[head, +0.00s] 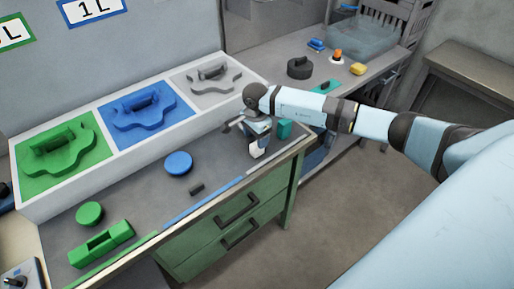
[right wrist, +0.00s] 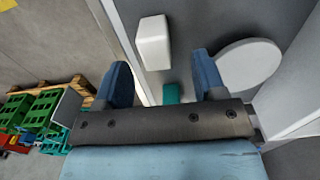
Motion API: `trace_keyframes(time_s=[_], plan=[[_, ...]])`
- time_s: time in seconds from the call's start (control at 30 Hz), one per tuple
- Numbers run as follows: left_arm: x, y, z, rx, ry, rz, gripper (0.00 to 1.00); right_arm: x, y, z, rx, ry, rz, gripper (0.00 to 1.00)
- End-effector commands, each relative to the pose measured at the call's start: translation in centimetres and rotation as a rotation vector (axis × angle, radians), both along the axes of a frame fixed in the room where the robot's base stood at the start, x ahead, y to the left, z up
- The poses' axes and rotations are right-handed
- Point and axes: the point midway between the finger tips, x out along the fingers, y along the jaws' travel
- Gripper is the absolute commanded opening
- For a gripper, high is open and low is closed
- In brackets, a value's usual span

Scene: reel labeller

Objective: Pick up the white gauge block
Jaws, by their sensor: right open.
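The white gauge block (head: 257,149) is on the bench near its right front corner, partly hidden by my right gripper (head: 255,136) in the head view. In the right wrist view the white block (right wrist: 153,42) lies beyond the open fingers of my right gripper (right wrist: 164,72), within the span between them and left of centre. The fingers appear apart from it. Nothing is held. My left gripper is not in view.
A teal block (right wrist: 171,92) and a white round disc (right wrist: 248,65) are close to the right fingers. A blue disc (head: 178,163) and a dark small block (head: 196,189) lie farther left. Green, blue and grey trays (head: 209,76) line the back.

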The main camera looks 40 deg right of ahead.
Motion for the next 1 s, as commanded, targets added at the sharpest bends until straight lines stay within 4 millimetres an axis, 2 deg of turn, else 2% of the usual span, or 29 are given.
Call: trace_keyframes(time_s=[0.33,0.47,0.67,0.9,1.0], plan=[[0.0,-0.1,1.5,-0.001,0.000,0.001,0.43,-0.5,-0.1,-4.4,0.002,0.001,-0.002,0.64],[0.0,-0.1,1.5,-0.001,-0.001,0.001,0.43,-0.5,0.0,-5.1,0.002,0.000,-0.001,0.64],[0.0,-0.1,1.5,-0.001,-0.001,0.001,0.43,-0.5,-0.1,-5.2,0.002,-0.001,0.000,0.64],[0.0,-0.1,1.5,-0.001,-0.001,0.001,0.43,-0.5,-0.1,-5.2,0.002,-0.001,-0.001,0.09],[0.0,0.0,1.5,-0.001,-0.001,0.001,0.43,-0.5,-0.1,-5.1,0.002,-0.001,-0.001,0.09]])
